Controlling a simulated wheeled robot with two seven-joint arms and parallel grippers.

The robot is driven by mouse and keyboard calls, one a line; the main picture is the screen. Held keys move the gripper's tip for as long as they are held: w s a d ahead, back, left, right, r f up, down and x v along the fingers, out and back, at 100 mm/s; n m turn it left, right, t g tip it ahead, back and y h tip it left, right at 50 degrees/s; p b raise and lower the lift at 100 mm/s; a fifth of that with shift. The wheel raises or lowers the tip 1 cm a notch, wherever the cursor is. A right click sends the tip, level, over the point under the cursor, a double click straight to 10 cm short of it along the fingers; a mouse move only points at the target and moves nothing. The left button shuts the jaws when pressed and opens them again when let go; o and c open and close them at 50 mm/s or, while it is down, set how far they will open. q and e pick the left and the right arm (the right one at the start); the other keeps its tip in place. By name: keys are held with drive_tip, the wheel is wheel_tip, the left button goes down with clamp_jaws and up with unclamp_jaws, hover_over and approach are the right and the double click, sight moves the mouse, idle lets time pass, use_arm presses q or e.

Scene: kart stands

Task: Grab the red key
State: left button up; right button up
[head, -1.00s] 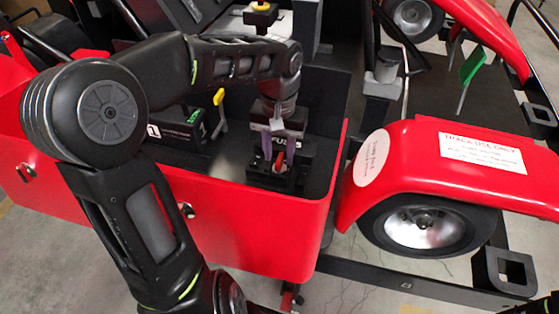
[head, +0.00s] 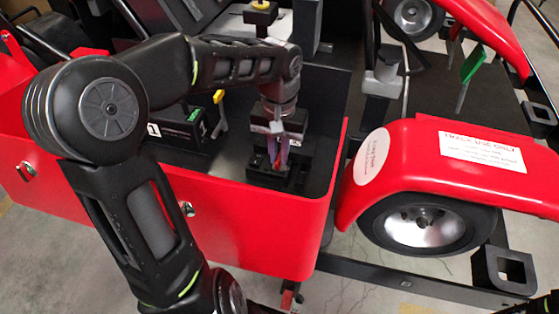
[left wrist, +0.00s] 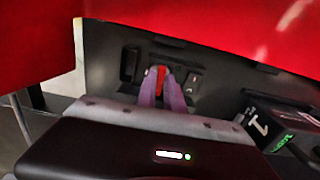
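The red key (head: 273,156) stands on a black fuse box (head: 258,183) inside the red-walled bin. My left gripper (head: 275,162) points down over this box, its two purple fingers around the key. In the left wrist view the red key (left wrist: 160,76) shows between the fingers (left wrist: 161,92), one on each side. The gap between fingers and key is too small to tell whether they touch it. The lower part of the key is hidden. My right gripper is not in view.
The bin's red front wall (head: 240,225) rises close in front of the fuse box. Left in the bin is another black box (head: 180,130) with a yellow-handled lever (head: 218,98). A red fender (head: 440,170) over a wheel stands to the right.

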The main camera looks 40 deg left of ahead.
sight(279, 158)
use_arm(q)
clamp_jaws()
drive_tip(key=shift+r, duration=0.1)
wheel_tip(279, 158, up, 10)
idle(0.7)
idle(0.4)
